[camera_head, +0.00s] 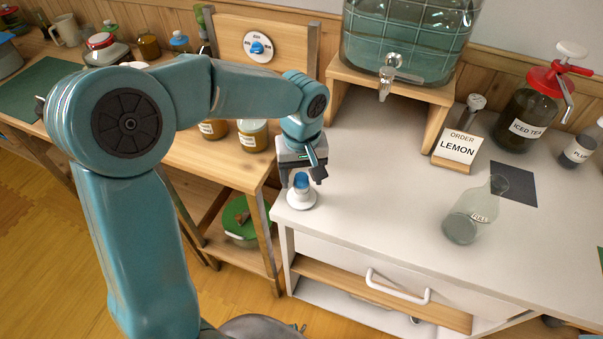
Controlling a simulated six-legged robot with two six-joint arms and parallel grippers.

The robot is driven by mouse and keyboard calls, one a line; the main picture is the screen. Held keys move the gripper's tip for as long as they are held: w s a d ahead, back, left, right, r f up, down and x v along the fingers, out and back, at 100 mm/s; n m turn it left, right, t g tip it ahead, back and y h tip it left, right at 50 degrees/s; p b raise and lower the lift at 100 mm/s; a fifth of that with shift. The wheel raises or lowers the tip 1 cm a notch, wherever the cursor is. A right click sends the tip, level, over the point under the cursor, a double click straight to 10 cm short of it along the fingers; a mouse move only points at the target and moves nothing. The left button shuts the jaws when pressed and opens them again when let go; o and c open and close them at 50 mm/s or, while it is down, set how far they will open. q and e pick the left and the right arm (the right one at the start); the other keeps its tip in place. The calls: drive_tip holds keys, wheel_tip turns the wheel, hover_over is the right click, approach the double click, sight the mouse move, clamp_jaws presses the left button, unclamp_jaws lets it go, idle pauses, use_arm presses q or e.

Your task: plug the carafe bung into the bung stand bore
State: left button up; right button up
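The carafe bung (301,181), with a blue top, is upright at the white bung stand (301,199) on the near left corner of the white counter. It appears seated in the stand, but the bore itself is hidden. My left gripper (302,174) is just above the stand, pointing down. Its dark fingers are spread to either side of the bung, with a gap visible, so it looks open. The glass carafe (465,228) stands on the counter to the right, with a "FULL" mark and liquid in its lower part. My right gripper is not in view.
A tapped glass jar (410,40) stands on a wooden riser at the back. An order card reading "LEMON" (458,148), a dark mat (516,186) and an iced tea jar (530,112) are to the right. The counter between stand and carafe is clear.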

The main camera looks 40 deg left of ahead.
use_arm(q)
drive_tip(key=shift+o, duration=1.4)
drive_tip(key=shift+r, duration=0.2)
drive_tip(key=shift+r+p, duration=1.75)
drive_tip(key=shift+r, duration=0.35)
wheel_tip(320, 180, up, 16)
drive_tip(key=p, duration=0.1)
drive_tip(key=shift+r, duration=0.15)
